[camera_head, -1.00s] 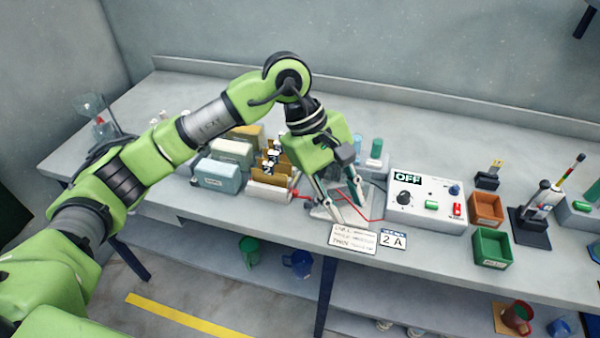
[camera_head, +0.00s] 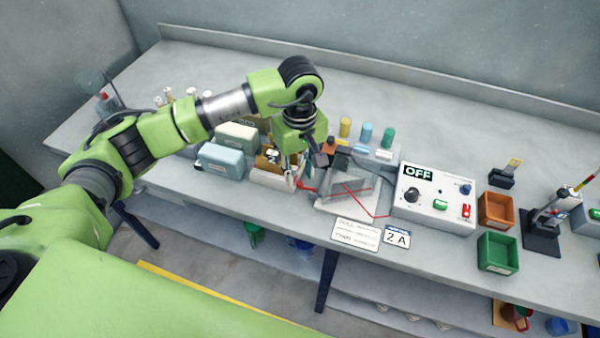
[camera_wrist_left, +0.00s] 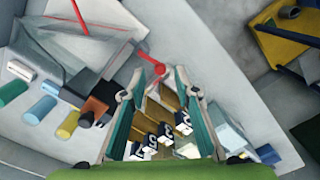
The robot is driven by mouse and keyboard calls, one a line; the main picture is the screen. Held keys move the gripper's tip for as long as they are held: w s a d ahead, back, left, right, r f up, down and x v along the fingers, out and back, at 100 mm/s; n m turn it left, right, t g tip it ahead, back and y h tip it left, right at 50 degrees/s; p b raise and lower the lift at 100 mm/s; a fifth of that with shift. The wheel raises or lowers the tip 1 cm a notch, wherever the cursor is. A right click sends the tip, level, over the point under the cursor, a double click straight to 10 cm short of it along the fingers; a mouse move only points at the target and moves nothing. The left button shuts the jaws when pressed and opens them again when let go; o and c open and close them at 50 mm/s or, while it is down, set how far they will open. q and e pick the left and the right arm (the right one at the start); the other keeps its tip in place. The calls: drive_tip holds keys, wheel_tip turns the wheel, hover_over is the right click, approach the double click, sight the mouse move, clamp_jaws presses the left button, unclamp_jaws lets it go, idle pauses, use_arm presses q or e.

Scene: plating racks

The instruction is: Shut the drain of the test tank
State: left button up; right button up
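The test tank (camera_head: 332,203) is a clear box on the bench, left of the control box. A red drain handle (camera_head: 307,187) sticks out at its left side, beside the brown-slotted rack. In the left wrist view the red handle (camera_wrist_left: 153,70) shows at the fingertips, with its red bar reaching away from them. My left gripper (camera_head: 293,178) points down just left of the tank. In the left wrist view my left gripper (camera_wrist_left: 163,68) has a gap between its fingers. Whether a finger touches the handle I cannot tell. My right gripper is out of view.
The control box (camera_head: 433,198) reads OFF, right of the tank. A blue-grey box (camera_head: 220,162) and racks crowd the gripper's left. Coloured cylinders (camera_head: 366,133) stand behind the tank. Orange (camera_head: 496,210) and green bins (camera_head: 497,252) are further right. Label cards (camera_head: 356,234) lie at the front edge.

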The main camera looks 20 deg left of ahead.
use_arm(q)
drive_tip(key=shift+s+f, duration=0.1)
drive_tip(key=shift+f, duration=1.25)
drive_tip(key=shift+c, duration=1.2)
clamp_jaws()
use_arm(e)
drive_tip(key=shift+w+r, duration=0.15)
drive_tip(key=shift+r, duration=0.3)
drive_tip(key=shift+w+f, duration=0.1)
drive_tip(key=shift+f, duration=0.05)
